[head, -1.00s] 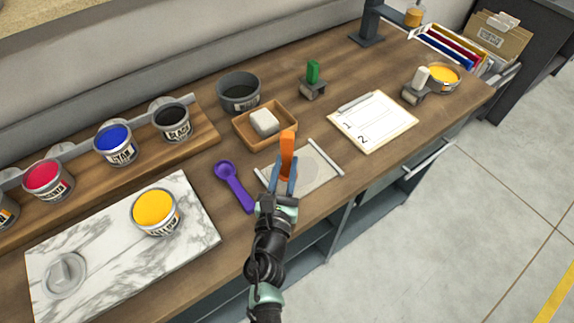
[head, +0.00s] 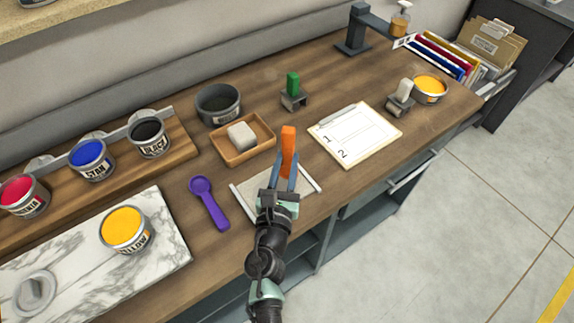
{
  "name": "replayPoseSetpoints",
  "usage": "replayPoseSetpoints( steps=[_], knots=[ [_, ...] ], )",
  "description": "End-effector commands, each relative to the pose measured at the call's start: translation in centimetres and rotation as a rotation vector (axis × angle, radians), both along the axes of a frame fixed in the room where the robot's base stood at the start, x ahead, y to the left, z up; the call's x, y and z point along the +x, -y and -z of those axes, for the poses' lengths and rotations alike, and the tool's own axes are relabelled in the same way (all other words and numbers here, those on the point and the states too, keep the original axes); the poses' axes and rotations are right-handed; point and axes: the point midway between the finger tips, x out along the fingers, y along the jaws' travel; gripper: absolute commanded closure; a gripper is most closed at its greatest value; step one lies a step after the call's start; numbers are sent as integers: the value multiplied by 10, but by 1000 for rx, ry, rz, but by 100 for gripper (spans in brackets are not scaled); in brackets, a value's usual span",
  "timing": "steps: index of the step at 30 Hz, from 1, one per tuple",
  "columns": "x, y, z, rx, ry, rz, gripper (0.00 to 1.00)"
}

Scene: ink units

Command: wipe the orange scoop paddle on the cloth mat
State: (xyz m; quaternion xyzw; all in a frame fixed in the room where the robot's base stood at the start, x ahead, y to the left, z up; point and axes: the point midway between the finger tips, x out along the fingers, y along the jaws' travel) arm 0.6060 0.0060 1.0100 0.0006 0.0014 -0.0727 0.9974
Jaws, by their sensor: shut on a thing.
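My gripper (head: 281,183) is shut on the orange scoop paddle (head: 289,150), which points up and away between its fingers. The paddle is above or at the far edge of the cloth mat; I cannot tell whether it touches. The cloth mat (head: 307,193) is a pale sheet with light bars at its left and right ends. My gripper and arm hide much of the mat's middle and near part.
A purple scoop (head: 209,203) lies left of the mat. A wooden tray (head: 266,148) with a pale block (head: 242,136) sits behind it. A clipboard (head: 365,138) lies to the right. A yellow ink can (head: 125,230) stands on the marble slab (head: 165,262). The counter's front edge is near the mat.

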Motion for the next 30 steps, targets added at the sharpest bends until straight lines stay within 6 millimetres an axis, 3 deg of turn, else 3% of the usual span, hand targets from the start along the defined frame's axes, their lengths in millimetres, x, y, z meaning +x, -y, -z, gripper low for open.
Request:
replayPoseSetpoints(
  steps=[21, 30],
  knots=[
    [9, -1, -60, 0, -1, -1, 100],
    [9, -1, -62, -1, -1, 0, 100]
  ],
)
